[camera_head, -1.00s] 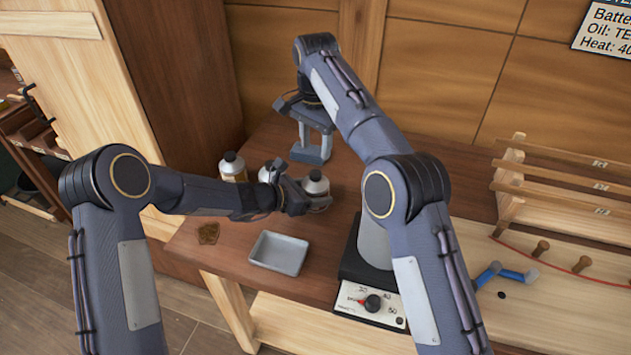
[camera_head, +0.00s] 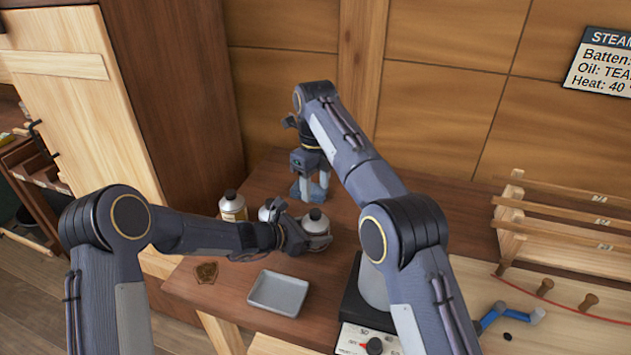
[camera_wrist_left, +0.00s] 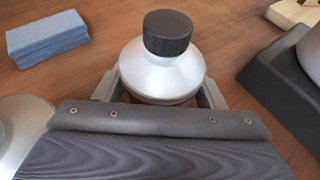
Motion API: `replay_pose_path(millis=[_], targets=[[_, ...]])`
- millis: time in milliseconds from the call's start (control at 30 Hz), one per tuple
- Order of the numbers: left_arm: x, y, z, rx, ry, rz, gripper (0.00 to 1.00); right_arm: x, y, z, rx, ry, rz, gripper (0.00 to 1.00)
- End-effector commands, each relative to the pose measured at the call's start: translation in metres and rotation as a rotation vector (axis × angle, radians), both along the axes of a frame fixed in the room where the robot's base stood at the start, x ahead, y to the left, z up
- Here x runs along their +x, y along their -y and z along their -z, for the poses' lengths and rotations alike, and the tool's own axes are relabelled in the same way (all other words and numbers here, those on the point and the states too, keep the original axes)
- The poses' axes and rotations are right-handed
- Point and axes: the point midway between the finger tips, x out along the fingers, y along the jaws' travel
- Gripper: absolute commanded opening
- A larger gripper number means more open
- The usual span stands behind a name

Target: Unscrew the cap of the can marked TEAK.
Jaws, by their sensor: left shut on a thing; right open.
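A silver can (camera_head: 316,224) with a dark cap (camera_head: 315,214) stands upright on the wooden bench. My left gripper (camera_head: 305,238) is shut around its body; in the left wrist view the can's shoulder (camera_wrist_left: 160,72) and ribbed dark cap (camera_wrist_left: 167,33) rise clear between the fingers. No marking on this can is readable. A second can (camera_head: 232,207) with a pale label stands to the left, its lettering too small to read. A third can (camera_head: 266,212) is partly hidden behind my left gripper. My right gripper (camera_head: 311,188) is open, pointing down behind the held can, with nothing on its cap.
A grey tray (camera_head: 279,293) lies in front. A dark-based heater with a dial (camera_head: 374,345) stands to the right. A blue block (camera_wrist_left: 47,37) lies beyond the held can. A wooden rack (camera_head: 560,220) is at right. A wall sign (camera_head: 604,62) reads "Oil: TEA", cut off.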

Motion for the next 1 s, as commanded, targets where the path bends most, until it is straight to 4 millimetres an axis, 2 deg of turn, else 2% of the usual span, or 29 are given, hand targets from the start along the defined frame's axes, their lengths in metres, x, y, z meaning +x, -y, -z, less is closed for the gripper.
replay_pose_path(millis=[400,600,833,867,1000], targets=[[0.000,0.000,0.000,-0.001,0.001,-0.001,0.00,-0.001,0.000,0.059,-0.002,-0.003,-0.002,0.48],[0.000,0.000,0.000,-0.001,0.001,-0.001,0.00,-0.001,0.000,0.071,0.000,0.000,-0.003,0.48],[0.000,0.000,-0.001,-0.001,0.001,-0.001,0.00,0.000,0.000,0.072,0.000,0.000,-0.003,0.48],[0.000,0.000,-0.001,-0.001,0.001,-0.001,0.00,0.000,0.000,0.072,0.000,0.000,-0.003,0.47],[0.000,0.000,-0.001,-0.001,0.001,0.000,0.00,0.000,0.000,0.072,0.000,0.000,-0.003,0.29]])
